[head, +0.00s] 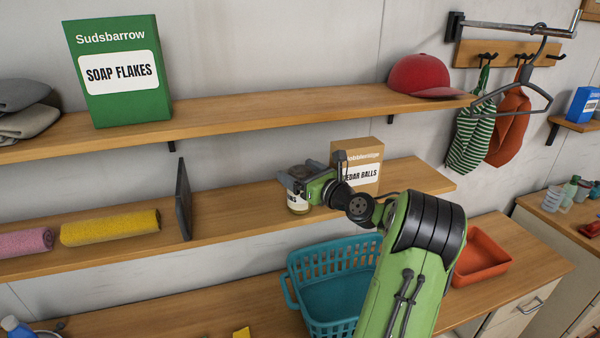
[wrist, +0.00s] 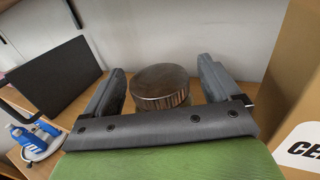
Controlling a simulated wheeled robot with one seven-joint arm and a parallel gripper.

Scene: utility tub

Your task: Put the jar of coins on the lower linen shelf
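The jar of coins (head: 298,205) is a small jar with a pale, partly hidden label, at the front edge of the lower linen shelf (head: 240,215). It looks upright; I cannot tell whether its base rests fully on the board. Its round dark metal lid (wrist: 160,82) shows in the wrist view between my two fingers. My gripper (head: 298,180) is around the jar's top, with a narrow gap visible on each side of the lid, so the fingers look open. The jar's lower part is hidden by my gripper in the wrist view.
A cedar balls box (head: 358,158) stands close right of my gripper. A dark upright divider (head: 183,200) and rolled yellow towel (head: 110,228) are left. The upper shelf (head: 250,106) is above. A teal basket (head: 330,290) and an orange tray (head: 482,258) sit on the counter below.

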